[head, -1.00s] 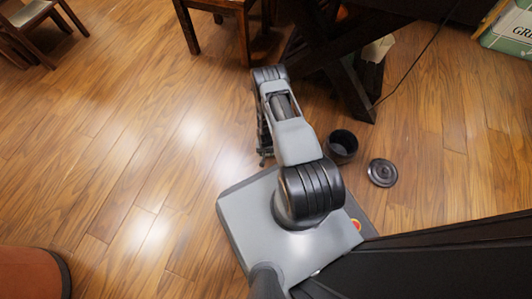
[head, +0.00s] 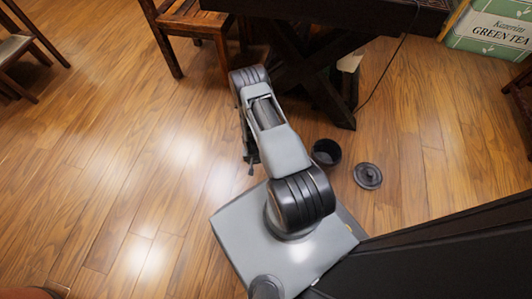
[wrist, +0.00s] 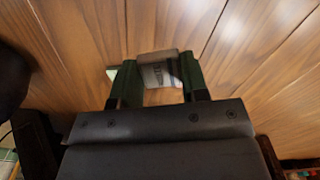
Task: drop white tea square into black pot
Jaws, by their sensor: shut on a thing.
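My gripper (wrist: 158,82) is shut on a pale, squarish piece with dark marks, the white tea square (wrist: 154,74), held between its dark green fingers in the wrist view. Wood floor shows beyond it. In the head view my gripper (head: 251,162) hangs low, left of the arm, and the tea square cannot be made out there. The black pot (head: 326,153) stands open on the floor, right of my arm and apart from the gripper. My arm link is close to its left side in the picture.
A round black lid (head: 367,176) lies on the floor right of the pot. A dark cross-legged table (head: 325,75) and a wooden chair (head: 190,25) stand behind. A green tea box (head: 490,35) is at upper right.

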